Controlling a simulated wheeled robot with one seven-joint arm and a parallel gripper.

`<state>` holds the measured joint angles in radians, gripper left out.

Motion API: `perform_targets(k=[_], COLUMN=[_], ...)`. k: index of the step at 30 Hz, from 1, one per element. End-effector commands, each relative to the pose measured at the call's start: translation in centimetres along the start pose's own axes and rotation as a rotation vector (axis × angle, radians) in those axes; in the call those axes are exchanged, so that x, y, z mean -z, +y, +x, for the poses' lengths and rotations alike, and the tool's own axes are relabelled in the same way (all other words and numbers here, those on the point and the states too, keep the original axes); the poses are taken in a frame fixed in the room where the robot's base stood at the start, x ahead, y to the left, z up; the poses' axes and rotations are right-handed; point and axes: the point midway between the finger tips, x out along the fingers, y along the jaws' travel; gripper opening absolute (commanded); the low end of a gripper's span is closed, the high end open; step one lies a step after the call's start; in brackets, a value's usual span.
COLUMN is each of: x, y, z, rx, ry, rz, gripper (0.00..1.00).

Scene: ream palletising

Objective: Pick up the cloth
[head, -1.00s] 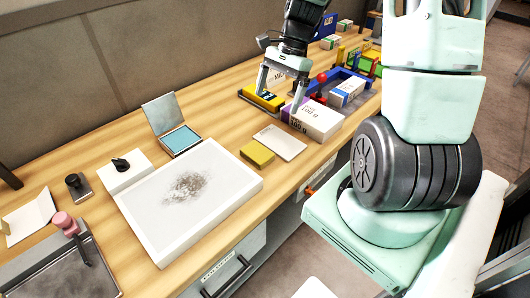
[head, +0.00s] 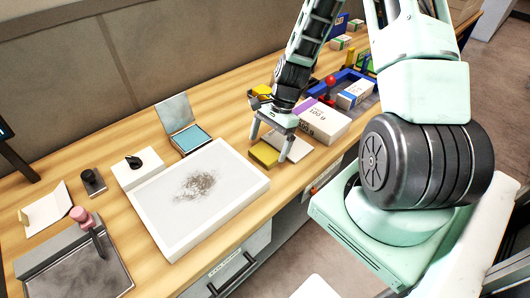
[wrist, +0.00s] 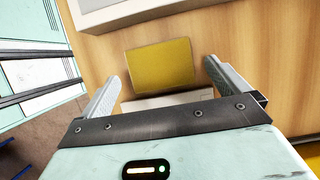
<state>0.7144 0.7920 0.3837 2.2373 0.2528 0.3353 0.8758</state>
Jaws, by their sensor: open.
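The cloth (head: 262,155) looks like a folded yellow square. It lies flat on the wooden bench, between the white tray and a pale flat card. My gripper (head: 268,149) is open and empty, low over the cloth, pointing down. In the wrist view the cloth (wrist: 158,64) lies ahead of and between the two fingertips (wrist: 162,74), with wood showing on both sides. I cannot tell the exact height of the fingertips above it.
The white tray (head: 221,222) with dark powder stands just left of the cloth. The pale card (head: 298,149) lies close on its right, with a white 100 g box (head: 325,122) beyond. An open case with a blue pad (head: 191,139) stands behind the tray. The bench's front edge is near.

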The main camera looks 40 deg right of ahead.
Motion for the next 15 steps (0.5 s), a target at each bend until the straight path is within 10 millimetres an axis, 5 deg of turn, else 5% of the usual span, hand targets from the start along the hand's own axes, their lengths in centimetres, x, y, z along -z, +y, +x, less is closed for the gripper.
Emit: perform_targets(k=[6,15], x=[-0.1,0.0], y=[0.0,0.0], z=[2.0,2.3], rx=[-0.001,0.000], ry=[-0.001,0.000], rz=[0.001,0.000], gripper=[1.00,0.94])
